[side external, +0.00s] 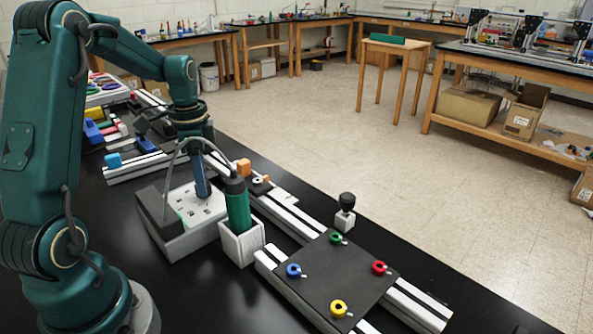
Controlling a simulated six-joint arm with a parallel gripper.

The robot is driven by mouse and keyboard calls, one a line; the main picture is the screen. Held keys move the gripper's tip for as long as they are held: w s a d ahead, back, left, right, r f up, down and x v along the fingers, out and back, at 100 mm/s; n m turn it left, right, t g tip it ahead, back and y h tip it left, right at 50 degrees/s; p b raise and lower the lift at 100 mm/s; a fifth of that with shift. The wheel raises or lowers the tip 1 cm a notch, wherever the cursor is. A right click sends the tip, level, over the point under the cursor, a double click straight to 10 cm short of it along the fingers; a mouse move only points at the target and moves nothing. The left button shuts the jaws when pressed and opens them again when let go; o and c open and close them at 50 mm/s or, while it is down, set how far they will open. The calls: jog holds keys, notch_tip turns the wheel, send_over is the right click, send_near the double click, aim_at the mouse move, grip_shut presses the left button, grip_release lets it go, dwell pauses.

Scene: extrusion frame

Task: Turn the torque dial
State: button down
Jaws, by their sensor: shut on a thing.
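A grey box with a white, marked top panel (190,213) stands on the black bench, left of centre. My gripper (203,192) points down at this panel, its narrow blue-grey end reaching the panel's upper part. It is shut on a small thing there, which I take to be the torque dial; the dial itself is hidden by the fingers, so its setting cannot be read. A green and black driver (237,204) with a cable stands upright in a white holder (241,244), just right of the panel.
A dark plate (335,277) with blue, red, green and yellow ring-shaped pieces lies on aluminium extrusions at front right. A black-knobbed tool (346,210) stands behind it. An orange block (243,166) sits on rails behind the driver. Blue and yellow parts crowd the bench's far left.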

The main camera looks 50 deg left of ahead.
jog(key=n, duration=0.9)
jog(key=shift+n, duration=0.3)
jog(key=n, duration=0.9)
jog(key=shift+r+n, duration=0.1)
jog(key=shift+n, duration=0.3)
jog(key=shift+c, duration=2.3)
grip_release()
jog(key=shift+r, duration=2.55)
